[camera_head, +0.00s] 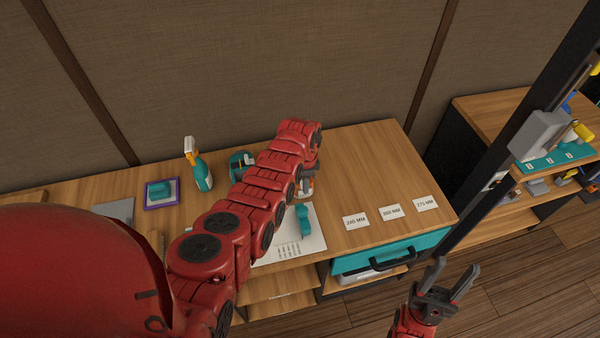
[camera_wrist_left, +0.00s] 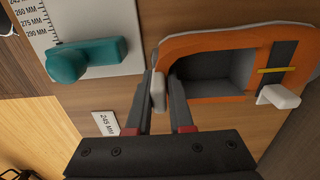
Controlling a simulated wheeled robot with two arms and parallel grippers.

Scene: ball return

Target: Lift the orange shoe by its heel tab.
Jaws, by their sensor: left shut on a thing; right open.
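The orange shoe (camera_wrist_left: 205,102) shows from above in the left wrist view, with a dark hollow opening and a dark tongue with a yellow stripe. Its pale heel tab (camera_wrist_left: 157,92) is between the fingers of my left gripper (camera_wrist_left: 161,84), which is shut on it. I cannot tell whether the shoe is clear of the bench. My right gripper (camera_head: 446,280) is open and empty in front of the bench.
A measuring sheet (camera_head: 318,240) with a teal slider (camera_head: 304,221) lies beside the shoe. Size cards (camera_head: 391,212) lie at the right of the wooden bench (camera_head: 372,155). A spray bottle (camera_head: 202,174) stands at the back left. A teal drawer (camera_head: 350,262) is below the front edge.

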